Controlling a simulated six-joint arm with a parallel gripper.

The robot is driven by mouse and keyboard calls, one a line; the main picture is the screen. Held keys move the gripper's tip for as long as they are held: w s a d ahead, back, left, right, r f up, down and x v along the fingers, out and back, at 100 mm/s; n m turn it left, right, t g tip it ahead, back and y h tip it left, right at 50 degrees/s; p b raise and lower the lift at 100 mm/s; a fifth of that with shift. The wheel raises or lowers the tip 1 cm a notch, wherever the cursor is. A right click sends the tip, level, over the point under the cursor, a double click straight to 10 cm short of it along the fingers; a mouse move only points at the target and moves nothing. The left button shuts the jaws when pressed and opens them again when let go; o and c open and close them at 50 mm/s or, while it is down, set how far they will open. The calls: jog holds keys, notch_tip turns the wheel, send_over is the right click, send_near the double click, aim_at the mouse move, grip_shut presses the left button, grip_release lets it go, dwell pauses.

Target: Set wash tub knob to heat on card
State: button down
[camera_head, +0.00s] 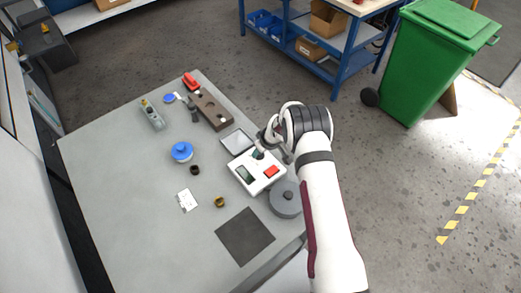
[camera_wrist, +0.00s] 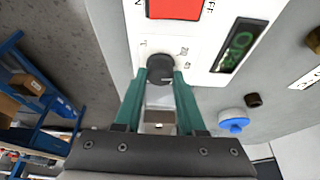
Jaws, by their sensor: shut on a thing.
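A white control box (camera_head: 249,184) stands on the grey table, with a red switch (camera_head: 271,171) and a dark display (camera_head: 245,174). In the wrist view the box (camera_wrist: 208,45) shows its red switch (camera_wrist: 175,8), a display with green digits (camera_wrist: 238,42) and a round dark knob (camera_wrist: 160,67) with small printed marks around it. My gripper (camera_wrist: 159,80) is shut on this knob, one teal finger on each side. In the head view my gripper (camera_head: 262,149) hides the knob. A white card (camera_head: 187,200) lies flat on the table, its print unreadable.
A dark square mat (camera_head: 245,237), blue-topped jar (camera_head: 182,152), brass ring (camera_head: 219,202) and dark ring (camera_head: 195,170) lie around. A brown block (camera_head: 214,111) is farther back.

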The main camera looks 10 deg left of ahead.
jog(key=shift+m, duration=0.4)
jog(key=c, duration=0.5)
grip_release()
jog(key=v, duration=1.5)
jog(key=shift+s+r, duration=0.3)
jog(key=shift+r, duration=0.05)
jog(key=s+d+r+m+g, duration=0.1)
jog(key=s+d+r+m, duration=0.15)
jog(key=s+r, duration=0.6)
jog(key=s+d+r+m+g, duration=0.15)
jog(key=s+r+m, duration=0.25)
jog(key=s+r, duration=0.4)
jog(key=s+d+m, duration=0.2)
jog(key=s+m, duration=0.1)
jog(key=s, duration=0.6)
jog(key=s+d+m+h, duration=0.1)
jog(key=s+d+m, duration=0.2)
jog(key=s, duration=0.6)
jog(key=shift+s+r+m+g, duration=0.3)
jog(key=shift+r+m+g, duration=0.15)
